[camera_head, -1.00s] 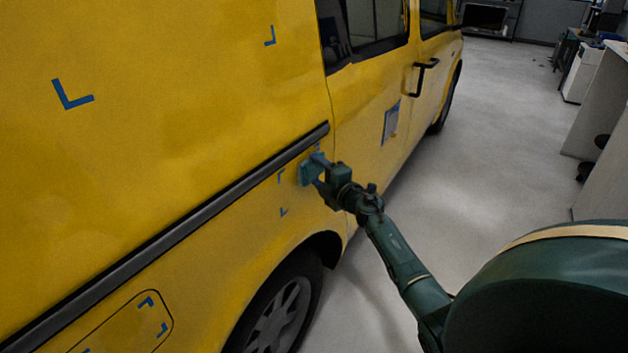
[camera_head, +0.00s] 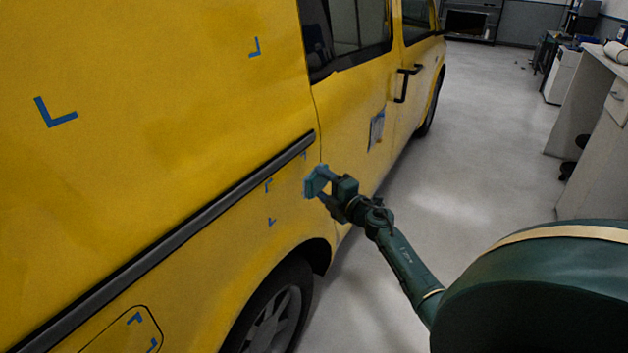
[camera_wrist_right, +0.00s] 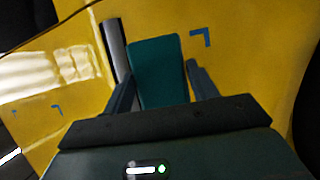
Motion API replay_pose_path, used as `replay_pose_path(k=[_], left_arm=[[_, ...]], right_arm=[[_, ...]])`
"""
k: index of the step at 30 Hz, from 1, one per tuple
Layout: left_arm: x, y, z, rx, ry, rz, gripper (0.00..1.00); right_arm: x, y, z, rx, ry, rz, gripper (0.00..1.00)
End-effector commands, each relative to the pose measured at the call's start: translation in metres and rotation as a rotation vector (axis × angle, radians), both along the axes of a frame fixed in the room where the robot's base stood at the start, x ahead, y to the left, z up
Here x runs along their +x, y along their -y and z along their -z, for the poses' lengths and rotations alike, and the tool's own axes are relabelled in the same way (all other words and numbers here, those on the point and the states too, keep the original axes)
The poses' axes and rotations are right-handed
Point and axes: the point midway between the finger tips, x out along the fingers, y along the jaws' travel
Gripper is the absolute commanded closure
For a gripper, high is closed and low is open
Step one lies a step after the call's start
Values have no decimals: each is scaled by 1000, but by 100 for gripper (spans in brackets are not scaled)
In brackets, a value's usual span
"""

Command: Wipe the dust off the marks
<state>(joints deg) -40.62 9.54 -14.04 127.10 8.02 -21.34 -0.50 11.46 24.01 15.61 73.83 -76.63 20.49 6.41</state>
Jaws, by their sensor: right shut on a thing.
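A yellow van (camera_head: 200,120) carries blue corner marks. Two small marks, an upper one (camera_head: 267,186) and a lower one (camera_head: 271,222), are on the panel below the dark side strip. A large mark (camera_head: 56,113) and a smaller one (camera_head: 254,47) are higher up. My right gripper (camera_head: 318,186) is shut on a blue-green block-like wiper (camera_head: 313,182), at the van's side just right of the small marks. The wiper (camera_wrist_right: 158,72) also shows between the fingers in the right wrist view, with a blue mark (camera_wrist_right: 201,37) to its right. Contact with the panel is unclear. My left gripper is out of view.
The dark side strip (camera_head: 170,245) runs along the van above the wheel (camera_head: 275,320). A blue-grey sheet (camera_head: 376,130) is on the door beyond my gripper. Open grey floor (camera_head: 450,160) lies to the right, with a counter (camera_head: 590,130) past it.

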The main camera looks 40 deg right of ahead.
Motion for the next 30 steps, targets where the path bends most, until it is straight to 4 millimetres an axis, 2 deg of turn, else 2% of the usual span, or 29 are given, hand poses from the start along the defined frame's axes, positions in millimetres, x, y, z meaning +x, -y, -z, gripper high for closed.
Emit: replay_pose_path(k=[4,16,25,30], left_arm=[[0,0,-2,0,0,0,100],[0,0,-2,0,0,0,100],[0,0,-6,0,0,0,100],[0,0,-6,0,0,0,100]], right_arm=[[-9,4,-1,-1,0,0,60],[-12,5,-1,-1,0,1,60],[-34,14,0,-2,-1,1,60],[-38,16,-1,-2,1,0,60]])
